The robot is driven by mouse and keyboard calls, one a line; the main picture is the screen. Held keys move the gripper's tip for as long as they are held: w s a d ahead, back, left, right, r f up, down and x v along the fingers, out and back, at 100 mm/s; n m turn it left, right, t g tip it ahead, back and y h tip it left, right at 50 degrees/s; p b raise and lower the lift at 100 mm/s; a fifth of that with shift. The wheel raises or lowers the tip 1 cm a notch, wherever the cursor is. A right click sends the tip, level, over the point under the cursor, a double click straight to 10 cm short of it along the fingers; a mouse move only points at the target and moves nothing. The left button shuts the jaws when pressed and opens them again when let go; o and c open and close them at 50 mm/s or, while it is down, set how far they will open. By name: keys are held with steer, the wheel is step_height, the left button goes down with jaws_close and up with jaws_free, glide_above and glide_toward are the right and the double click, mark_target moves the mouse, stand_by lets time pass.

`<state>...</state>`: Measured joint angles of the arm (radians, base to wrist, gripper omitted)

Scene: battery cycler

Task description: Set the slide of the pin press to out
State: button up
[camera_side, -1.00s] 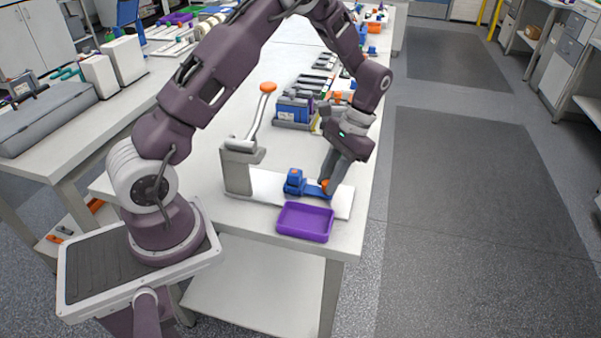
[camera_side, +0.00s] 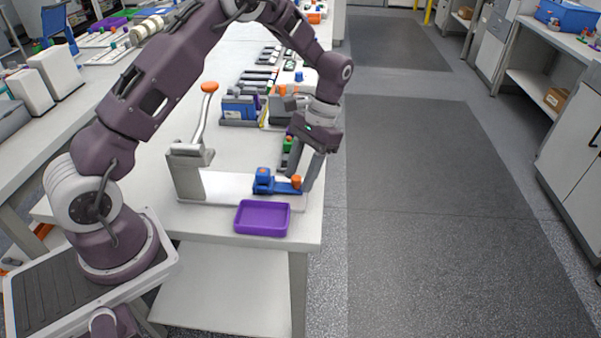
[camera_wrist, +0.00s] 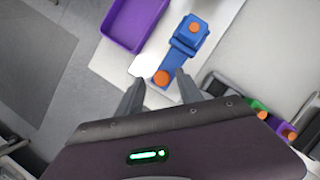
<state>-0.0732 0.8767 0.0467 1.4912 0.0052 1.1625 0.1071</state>
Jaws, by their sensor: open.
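The pin press (camera_side: 187,170) stands on the near part of the bench, with a grey column, a white base and an orange-tipped lever (camera_side: 207,110) standing up. Its blue slide (camera_side: 281,187) lies along the base, away from the column, with a raised blue block at its inner end and an orange knob (camera_side: 296,182) at its outer end. My gripper (camera_side: 303,184) is low at the knob. In the wrist view my gripper (camera_wrist: 160,92) is open, its fingers apart, with the orange knob (camera_wrist: 161,78) just ahead of the gap. I see no finger contact.
A purple tray (camera_side: 262,218) sits in front of the base, close to the slide; it also shows in the wrist view (camera_wrist: 133,22). A blue rack (camera_side: 239,111) and several small parts stand farther back. The bench's right edge is close to my gripper.

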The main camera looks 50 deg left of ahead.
step_height(320, 180, up, 15)
steer(key=d+t, duration=0.1)
steer(key=t, duration=0.1)
steer(key=s+d+r+t, duration=0.2)
steer(key=s+r+t, duration=0.1)
steer(key=s+r, duration=0.45)
steer(key=s+d+t, duration=0.1)
steer(key=s+t, duration=0.4)
steer(key=s, duration=1)
steer(key=shift+s+d+f, duration=0.25)
steer(key=shift+s+d, duration=0.05)
